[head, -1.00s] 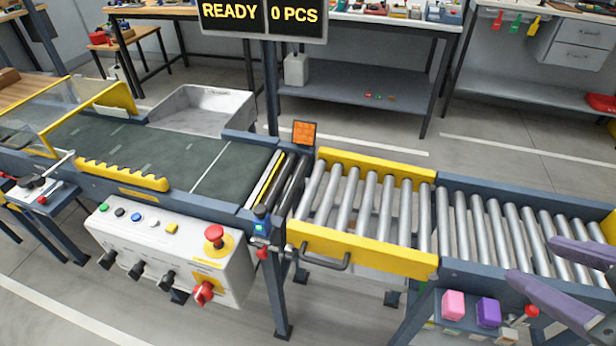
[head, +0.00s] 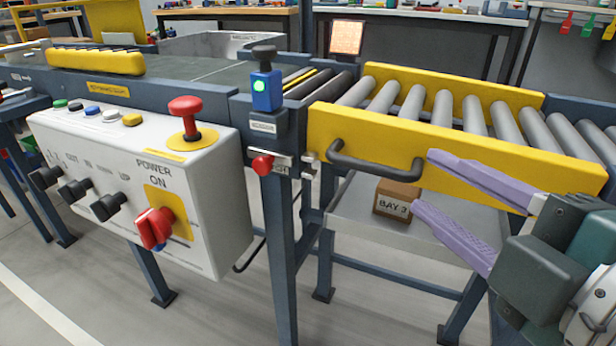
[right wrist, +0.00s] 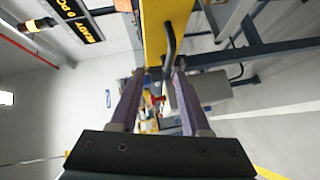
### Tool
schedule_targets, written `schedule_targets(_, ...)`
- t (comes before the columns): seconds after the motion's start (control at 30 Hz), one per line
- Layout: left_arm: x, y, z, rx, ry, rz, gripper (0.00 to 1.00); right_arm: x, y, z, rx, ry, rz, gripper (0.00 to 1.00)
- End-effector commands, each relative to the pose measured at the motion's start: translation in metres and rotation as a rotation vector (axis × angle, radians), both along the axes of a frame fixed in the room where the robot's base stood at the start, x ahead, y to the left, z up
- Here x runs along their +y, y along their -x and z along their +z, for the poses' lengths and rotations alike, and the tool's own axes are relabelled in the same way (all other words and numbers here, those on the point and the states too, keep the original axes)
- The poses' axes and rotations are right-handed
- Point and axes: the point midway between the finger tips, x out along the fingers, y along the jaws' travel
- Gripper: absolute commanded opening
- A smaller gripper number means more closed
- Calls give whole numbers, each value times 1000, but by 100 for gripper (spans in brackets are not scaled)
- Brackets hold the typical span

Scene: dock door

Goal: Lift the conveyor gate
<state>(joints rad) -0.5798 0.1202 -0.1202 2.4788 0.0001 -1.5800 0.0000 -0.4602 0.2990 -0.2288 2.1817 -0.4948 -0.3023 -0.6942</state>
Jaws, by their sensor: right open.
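The conveyor gate (head: 470,157) is a section of steel rollers between yellow side plates. It lies level, in line with the belt. A dark bar handle (head: 375,168) is fixed to its near plate. My right gripper (head: 424,181) is open and empty, just right of the handle, its lilac fingers pointing left towards it. In the right wrist view, the handle (right wrist: 170,42) stands just beyond the tips of my open right gripper (right wrist: 158,74), nearer the right finger. A red-knobbed latch (head: 263,165) sits on the post left of the gate. My left gripper is not in view.
A white control box (head: 140,185) with a red emergency button (head: 186,118) and a red rotary switch (head: 152,228) stands left. A blue unit with a green light (head: 262,88) tops the post. A brown box marked BAY 3 (head: 396,201) sits on a shelf below the gate.

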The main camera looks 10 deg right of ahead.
Motion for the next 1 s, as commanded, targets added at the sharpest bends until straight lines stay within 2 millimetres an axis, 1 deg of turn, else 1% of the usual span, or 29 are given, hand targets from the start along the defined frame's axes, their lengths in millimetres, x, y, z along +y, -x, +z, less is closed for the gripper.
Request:
schedule_targets(0.03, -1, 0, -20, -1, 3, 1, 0, 2, 0, -18, -14, 16, 13, 47)
schedule_targets(0.1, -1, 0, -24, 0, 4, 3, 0, 4, 0, -21, -28, 29, 26, 47)
schedule_targets(0.27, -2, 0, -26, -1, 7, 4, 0, 7, -6, -21, -41, 39, 36, 47)
schedule_targets(0.37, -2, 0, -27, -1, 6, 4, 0, 9, -18, -21, -42, 39, 34, 47)
schedule_targets(0.7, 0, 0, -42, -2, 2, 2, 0, 20, -73, -29, -40, 37, 33, 47)
schedule_targets(0.83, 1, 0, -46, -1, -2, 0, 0, 23, -88, -31, -38, 38, 33, 47)
schedule_targets(1.0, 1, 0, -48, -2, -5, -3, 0, 25, -96, -32, -36, 37, 33, 47)
